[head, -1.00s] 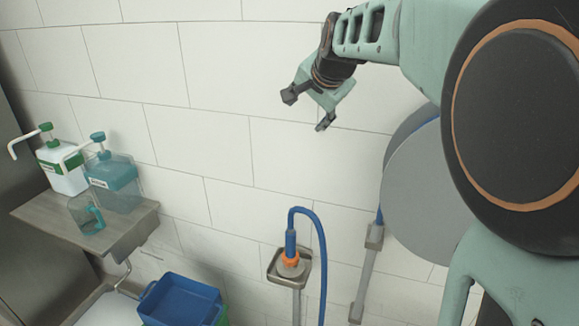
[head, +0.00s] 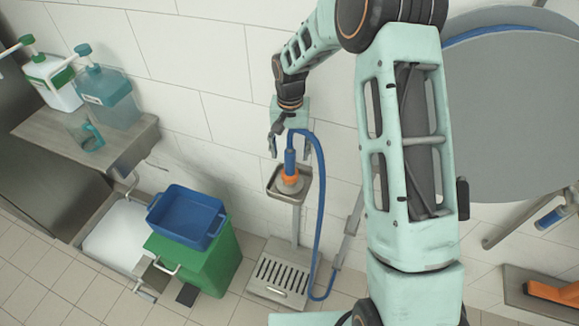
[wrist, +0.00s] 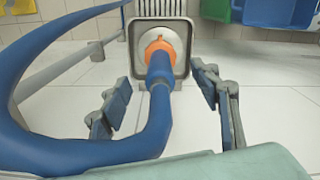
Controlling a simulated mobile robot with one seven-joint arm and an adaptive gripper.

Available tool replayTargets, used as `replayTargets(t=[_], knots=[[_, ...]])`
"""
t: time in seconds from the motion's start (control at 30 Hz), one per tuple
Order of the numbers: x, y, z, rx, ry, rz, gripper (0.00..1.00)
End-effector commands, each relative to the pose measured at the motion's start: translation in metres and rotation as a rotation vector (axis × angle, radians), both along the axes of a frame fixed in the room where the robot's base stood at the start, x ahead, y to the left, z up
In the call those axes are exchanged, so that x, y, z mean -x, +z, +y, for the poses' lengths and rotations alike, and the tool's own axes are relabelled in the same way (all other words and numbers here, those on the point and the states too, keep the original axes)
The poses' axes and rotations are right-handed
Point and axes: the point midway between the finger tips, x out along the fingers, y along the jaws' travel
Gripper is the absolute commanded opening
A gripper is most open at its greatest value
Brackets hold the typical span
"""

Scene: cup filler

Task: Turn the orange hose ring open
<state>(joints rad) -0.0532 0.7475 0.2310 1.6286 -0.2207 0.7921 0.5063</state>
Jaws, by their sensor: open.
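The orange hose ring (head: 290,178) sits at the base of the blue hose nozzle (head: 290,155), on a grey square holder (head: 273,190) on a post. In the wrist view the orange ring (wrist: 160,47) shows beyond the blue nozzle (wrist: 160,75), at the centre of the holder. My gripper (head: 275,150) is open, above the holder and around the upper hose. In the wrist view its fingers (wrist: 163,110) are apart, one on each side of the hose, short of the ring. They hold nothing. Part of the ring is hidden by the nozzle.
The blue hose (head: 321,220) loops down right of the post to a slotted floor drain box (head: 279,280). A green bin (head: 215,262) with a blue tray (head: 187,217) stands to the left. A shelf (head: 125,155) holds two pump bottles and a clear cup (head: 86,135). A large grey disc (head: 510,120) is at right.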

Motion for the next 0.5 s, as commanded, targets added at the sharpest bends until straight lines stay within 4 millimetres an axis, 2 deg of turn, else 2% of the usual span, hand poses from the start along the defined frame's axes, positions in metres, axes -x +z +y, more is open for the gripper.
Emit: replayTargets(t=[0.3,0.5], knots=[[0.001,-0.059,0.000,0.000,-0.001,0.003,0.56],[0.000,-0.081,0.000,0.000,-0.001,0.001,0.56]])
